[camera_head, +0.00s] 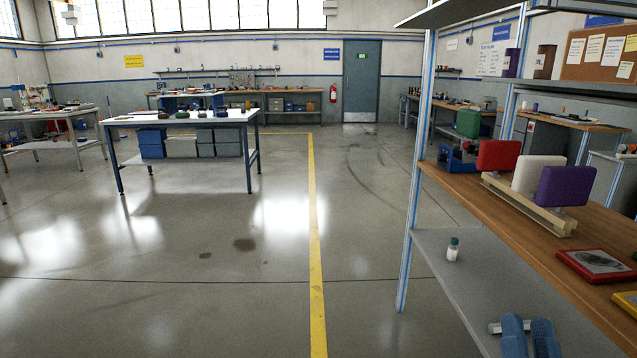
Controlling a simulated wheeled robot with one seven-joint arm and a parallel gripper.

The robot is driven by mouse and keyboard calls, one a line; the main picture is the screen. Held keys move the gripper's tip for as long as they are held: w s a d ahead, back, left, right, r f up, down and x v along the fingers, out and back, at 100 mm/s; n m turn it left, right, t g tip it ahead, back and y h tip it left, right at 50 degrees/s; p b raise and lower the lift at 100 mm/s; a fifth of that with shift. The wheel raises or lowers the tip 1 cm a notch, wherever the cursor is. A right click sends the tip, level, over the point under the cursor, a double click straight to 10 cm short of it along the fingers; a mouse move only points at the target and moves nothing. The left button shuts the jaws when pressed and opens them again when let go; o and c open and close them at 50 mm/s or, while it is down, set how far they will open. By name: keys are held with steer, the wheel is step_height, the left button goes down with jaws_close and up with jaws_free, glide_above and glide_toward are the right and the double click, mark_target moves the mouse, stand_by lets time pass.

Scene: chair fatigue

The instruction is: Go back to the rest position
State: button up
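My gripper and arm do not show in the head camera view. No marked rest position shows. The view looks across a workshop with open grey floor (150,295) and a yellow floor line (316,270) running away from me.
A shelved workbench (480,205) with a metal upright stands close on the right. It bears red (498,156), white (538,174) and purple (566,185) pads, with a small bottle (452,249) on its lower shelf. A table (185,121) stands left of centre. The middle floor is clear.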

steer(key=s+a+f+n+g+y, duration=0.1)
steer(key=s+a+f+g, duration=0.2)
steer(key=s, duration=0.6)
steer(key=s+a+f+n+g+y, duration=0.1)
steer(key=s+a+f+g, duration=0.1)
steer(key=s+f, duration=0.5)
steer(key=s+r+n+g+y, duration=0.1)
steer(key=s+g, duration=0.1)
steer(key=s, duration=0.6)
steer(key=s+r+n+g+y+p, duration=0.1)
steer(key=s+r+n+g, duration=0.1)
steer(key=s, duration=0.7)
steer(key=shift+s+d+n+g, duration=0.2)
steer(key=shift+s+n+g, duration=0.1)
steer(key=shift+g, duration=0.2)
